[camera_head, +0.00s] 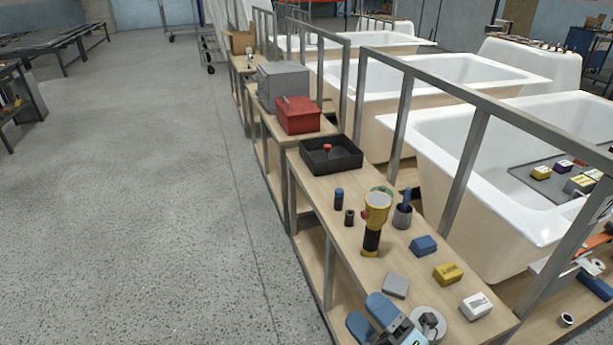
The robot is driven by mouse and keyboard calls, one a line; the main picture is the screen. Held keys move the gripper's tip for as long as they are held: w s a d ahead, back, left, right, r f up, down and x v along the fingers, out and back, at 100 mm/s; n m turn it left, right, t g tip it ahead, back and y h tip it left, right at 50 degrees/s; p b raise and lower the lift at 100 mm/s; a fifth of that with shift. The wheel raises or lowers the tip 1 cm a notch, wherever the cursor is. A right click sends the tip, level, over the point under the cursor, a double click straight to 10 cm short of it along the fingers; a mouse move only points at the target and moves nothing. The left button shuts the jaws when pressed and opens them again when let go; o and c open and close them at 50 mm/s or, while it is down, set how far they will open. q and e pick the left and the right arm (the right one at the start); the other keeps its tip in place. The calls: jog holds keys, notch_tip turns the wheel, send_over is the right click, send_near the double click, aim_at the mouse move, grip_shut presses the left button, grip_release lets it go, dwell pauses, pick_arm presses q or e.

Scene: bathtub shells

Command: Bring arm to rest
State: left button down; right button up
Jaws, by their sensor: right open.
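My right gripper (364,309) shows at the bottom edge, right of centre. The rest of my right arm is mostly cut off by the frame. My left gripper is not in view.
A yellow-and-black tool (374,222), a blue block (424,245), a yellow block (447,273) and a black tray (331,155) are on the bench. A red box (298,115) is farther back. Metal frame posts and white bathtubs (480,168) stand right. The floor at left is open.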

jog(key=s+d+f+m+g+h, duration=0.1)
jog(key=s+d+f+m+h, duration=0.25)
jog(key=f+m, duration=0.3)
jog(key=s+d+f+m+g+h, duration=0.2)
jog(key=f+m+h, duration=0.25)
jog(key=m, duration=0.35)
jog(key=s+d+f+m+g+h, duration=0.1)
jog(key=s+d+f+m+h, duration=0.15)
jog(key=f+m, duration=0.45)
pick_arm(q)
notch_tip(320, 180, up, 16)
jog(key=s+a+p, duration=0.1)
jog(key=p, duration=2.1)
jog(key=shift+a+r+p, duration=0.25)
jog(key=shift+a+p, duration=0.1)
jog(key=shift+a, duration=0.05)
pick_arm(e)
notch_tip(320, 180, up, 16)
jog(key=s+d+m+h, duration=0.1)
jog(key=s+m, duration=0.1)
jog(key=shift+s+d+r+g, duration=0.2)
jog(key=shift+s+r+g, duration=0.05)
jog(key=shift+g, duration=0.15)
